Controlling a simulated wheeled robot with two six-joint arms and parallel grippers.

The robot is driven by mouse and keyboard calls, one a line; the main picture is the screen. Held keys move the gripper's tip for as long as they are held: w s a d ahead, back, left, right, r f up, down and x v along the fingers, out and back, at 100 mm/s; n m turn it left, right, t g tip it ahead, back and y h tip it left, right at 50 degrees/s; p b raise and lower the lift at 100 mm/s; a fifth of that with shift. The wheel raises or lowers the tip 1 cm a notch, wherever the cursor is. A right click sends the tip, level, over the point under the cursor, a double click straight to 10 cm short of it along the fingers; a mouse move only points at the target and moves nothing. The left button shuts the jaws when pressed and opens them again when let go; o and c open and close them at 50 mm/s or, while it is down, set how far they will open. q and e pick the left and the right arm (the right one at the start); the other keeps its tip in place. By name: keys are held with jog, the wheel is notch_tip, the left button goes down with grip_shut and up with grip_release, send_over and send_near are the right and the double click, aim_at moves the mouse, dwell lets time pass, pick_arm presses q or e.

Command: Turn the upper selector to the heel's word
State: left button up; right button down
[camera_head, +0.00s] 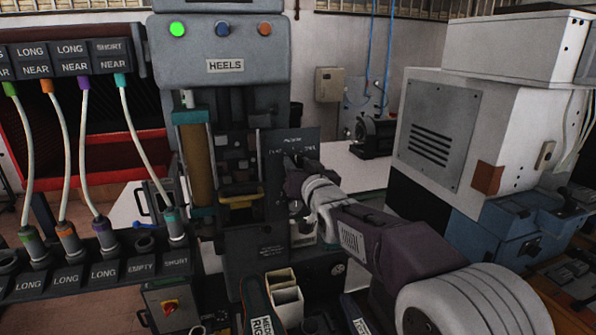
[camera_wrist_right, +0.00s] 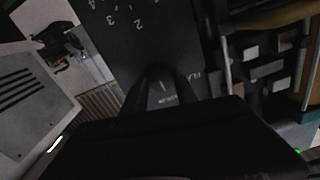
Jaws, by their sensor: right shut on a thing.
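My right gripper (camera_head: 294,163) reaches in from the right to the dark control panel (camera_head: 279,142) on the HEELS press. It is shut on a dark knob at the upper part of this panel, which I take as the upper selector. In the right wrist view the fingers (camera_wrist_right: 160,92) close around the selector (camera_wrist_right: 163,86), and a short pale mark shows on it. White lettering shows around the knob, but I cannot read it fully. The panel (camera_wrist_right: 135,35) also carries small white figures in that view. I cannot make out a heel's word. My left gripper is not in view.
The press head (camera_head: 222,40) has a lit green lamp, a blue button and an orange one. A rack (camera_head: 107,275) with cables stands at left, below LONG/SHORT NEAR sockets (camera_head: 72,62). A grey-white machine (camera_head: 437,125) stands at right. Labelled boxes stand at the front.

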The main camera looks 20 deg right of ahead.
jog(key=shift+m, duration=0.4)
jog(key=c, duration=0.9)
grip_release()
jog(key=shift+c, duration=0.2)
jog(key=shift+s+f+b, duration=0.1)
jog(key=shift+s+b, duration=0.15)
jog(key=shift+b, duration=0.15)
jog(key=s+b, duration=0.3)
jog(key=s, duration=0.5)
jog(key=shift+s+d, duration=0.15)
jog(key=shift+s, duration=0.1)
